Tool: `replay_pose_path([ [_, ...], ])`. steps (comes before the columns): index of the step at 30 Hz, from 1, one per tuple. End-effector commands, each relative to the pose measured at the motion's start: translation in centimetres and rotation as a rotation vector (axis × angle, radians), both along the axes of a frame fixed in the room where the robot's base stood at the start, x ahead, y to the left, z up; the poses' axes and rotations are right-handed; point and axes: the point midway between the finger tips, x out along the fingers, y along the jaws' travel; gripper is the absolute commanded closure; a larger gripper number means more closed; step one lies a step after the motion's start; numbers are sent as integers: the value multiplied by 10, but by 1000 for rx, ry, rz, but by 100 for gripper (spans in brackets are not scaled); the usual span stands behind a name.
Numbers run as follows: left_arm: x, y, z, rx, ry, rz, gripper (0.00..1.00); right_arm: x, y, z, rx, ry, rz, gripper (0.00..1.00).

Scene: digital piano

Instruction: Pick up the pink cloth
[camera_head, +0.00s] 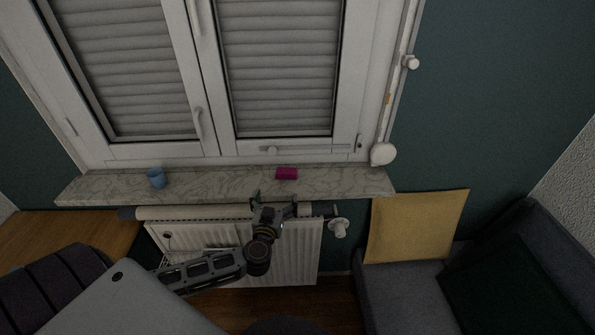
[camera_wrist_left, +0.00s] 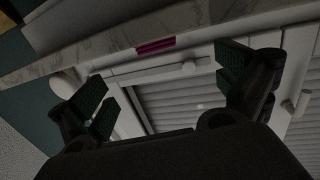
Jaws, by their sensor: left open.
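The pink cloth (camera_head: 287,173) is a small folded block lying on the marble window sill (camera_head: 220,185), right of the sill's middle. It also shows in the left wrist view as a thin pink strip (camera_wrist_left: 155,46) near the sill's edge. My left gripper (camera_head: 276,199) is just in front of the sill, below the cloth in the head view. It is open and empty, and its two fingers stand wide apart in the left wrist view (camera_wrist_left: 165,90). It is apart from the cloth. My right gripper is not in view.
The shuttered window (camera_head: 278,80) rises behind the sill. A white radiator (camera_head: 295,255) is below it. A yellow cushion (camera_head: 415,225) and a grey sofa (camera_head: 395,290) are at the right. The sill between cup and cloth is clear.

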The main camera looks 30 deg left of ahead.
Motion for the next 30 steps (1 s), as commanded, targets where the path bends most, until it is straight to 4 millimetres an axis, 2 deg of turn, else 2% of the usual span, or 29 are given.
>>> replay_pose_path([
  [14,3,1,0,0,0,1,0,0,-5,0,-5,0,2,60],
  [30,43,16,-2,0,-1,2,0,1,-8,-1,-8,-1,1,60],
])
